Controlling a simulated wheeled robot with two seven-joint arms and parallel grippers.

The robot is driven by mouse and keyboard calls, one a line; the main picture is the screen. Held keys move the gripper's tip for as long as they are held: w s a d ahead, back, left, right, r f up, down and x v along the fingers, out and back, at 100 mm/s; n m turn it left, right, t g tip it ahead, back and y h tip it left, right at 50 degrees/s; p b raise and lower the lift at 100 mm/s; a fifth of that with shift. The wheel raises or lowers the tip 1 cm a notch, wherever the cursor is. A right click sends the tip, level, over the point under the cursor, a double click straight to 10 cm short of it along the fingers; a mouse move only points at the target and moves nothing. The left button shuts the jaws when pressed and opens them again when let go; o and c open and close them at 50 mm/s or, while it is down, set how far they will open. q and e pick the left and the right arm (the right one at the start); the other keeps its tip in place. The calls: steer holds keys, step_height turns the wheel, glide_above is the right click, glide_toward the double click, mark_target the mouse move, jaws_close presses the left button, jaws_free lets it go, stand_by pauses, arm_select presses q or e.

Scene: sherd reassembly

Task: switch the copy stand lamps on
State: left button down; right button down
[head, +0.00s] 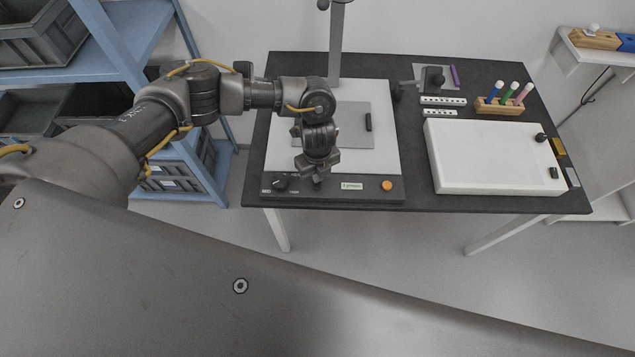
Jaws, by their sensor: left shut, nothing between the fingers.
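The copy stand has a white baseboard (386,110) with a grey sheet on it, a grey column (337,45) at the back and a dark control strip (330,196) along its front edge. The strip carries a black knob (281,183) at left, a small label (352,186) and an orange round button (387,185) at right. My left gripper (317,181) is shut and empty, pointing down over the front of the strip between the knob and the label. Whether it touches the strip I cannot tell. No lamps can be made out. My right gripper is out of view.
A white light box (485,158) lies right of the stand on the black table (420,199). Behind it are a wooden holder (500,107) with coloured markers and two white strips (443,101). A blue shelf (135,40) with grey bins stands left.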

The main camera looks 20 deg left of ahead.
arm_select(q)
step_height(320, 180, up, 7)
steer(key=p, duration=0.6)
steer(key=shift+p, duration=0.4)
steer(key=shift+f, duration=0.1)
steer(key=shift+d, duration=0.1)
